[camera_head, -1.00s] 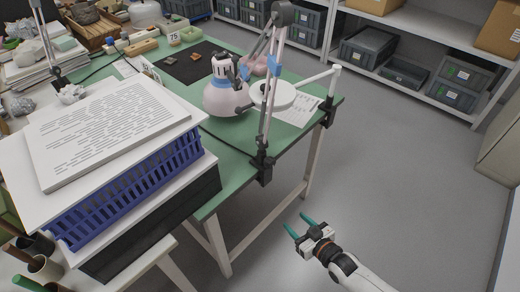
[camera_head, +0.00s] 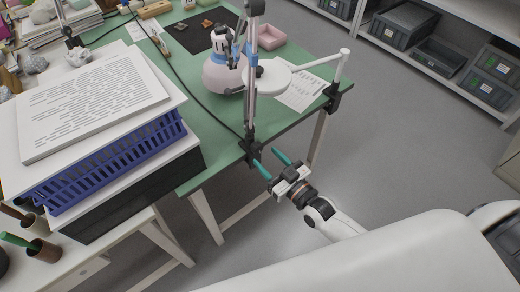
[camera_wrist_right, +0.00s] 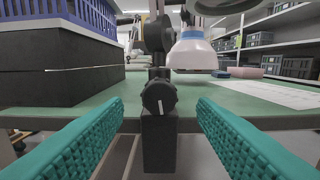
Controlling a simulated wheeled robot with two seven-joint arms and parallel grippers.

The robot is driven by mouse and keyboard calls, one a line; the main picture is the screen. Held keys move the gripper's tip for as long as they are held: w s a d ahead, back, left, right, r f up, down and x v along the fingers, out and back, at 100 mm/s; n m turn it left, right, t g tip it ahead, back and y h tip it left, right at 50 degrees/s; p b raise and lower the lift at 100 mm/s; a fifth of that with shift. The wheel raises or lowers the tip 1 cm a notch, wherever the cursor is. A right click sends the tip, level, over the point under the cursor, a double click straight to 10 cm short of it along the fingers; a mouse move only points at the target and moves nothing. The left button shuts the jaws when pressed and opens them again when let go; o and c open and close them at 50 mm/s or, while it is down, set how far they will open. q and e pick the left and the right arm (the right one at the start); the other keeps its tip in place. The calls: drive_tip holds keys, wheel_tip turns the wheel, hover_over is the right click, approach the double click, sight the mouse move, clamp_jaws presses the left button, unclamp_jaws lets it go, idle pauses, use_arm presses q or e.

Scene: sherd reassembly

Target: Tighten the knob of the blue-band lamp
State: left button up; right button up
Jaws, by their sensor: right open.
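The blue-band lamp (camera_head: 222,75) has a pale pink dome head with a blue band at its neck; its head also shows in the right wrist view (camera_wrist_right: 192,52). Its grey jointed arm rises from a black clamp (camera_head: 249,152) on the table's near edge. In the right wrist view the clamp's round black knob (camera_wrist_right: 159,97) with a white mark faces me, centred between the fingers and beyond their tips. My right gripper (camera_head: 267,157) is open and empty, with teal fingers pointing at the clamp. I do not see my left gripper.
A white lamp (camera_head: 266,77) is clamped at the green table's (camera_head: 215,165) right corner. A blue crate (camera_head: 110,165) on a black box stands left of the clamp. Papers (camera_head: 300,90) lie behind. The floor to the right is clear.

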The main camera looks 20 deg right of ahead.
sight(259, 151)
drive_tip(key=shift+x, duration=2.05)
drive_tip(key=shift+c, duration=0.5)
